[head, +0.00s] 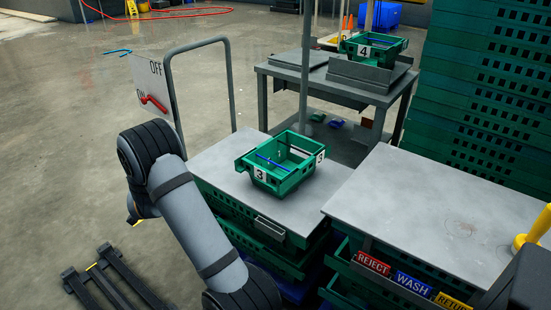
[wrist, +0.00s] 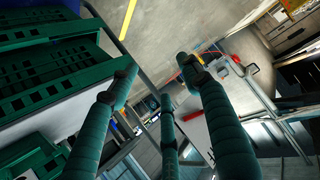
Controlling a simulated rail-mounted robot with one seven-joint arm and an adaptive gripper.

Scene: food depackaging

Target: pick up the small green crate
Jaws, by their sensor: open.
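A small green crate (head: 283,181) labelled 3 sits upright on a grey tabletop (head: 215,165) in the middle of the head view. It is open-topped, with a blue bar across it. A second small green crate (head: 399,47) labelled 4 rests on a grey stand on the back table. My gripper's teal fingers (wrist: 158,80) show in the wrist view, spread apart with nothing between them. In the head view my arm is left of crate 3, well apart from it, and the arm mostly hides the gripper. I cannot clearly make out either small crate in the wrist view.
A bare worktop (head: 440,205) with REJECT (head: 373,264), WASH (head: 413,284) and RETURN labels stands at right. Tall stacked green crates (head: 490,90) rise behind it. A grey rail (head: 228,85) with an ON/OFF panel (head: 150,85) stands behind my arm. Floor at left is mostly clear.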

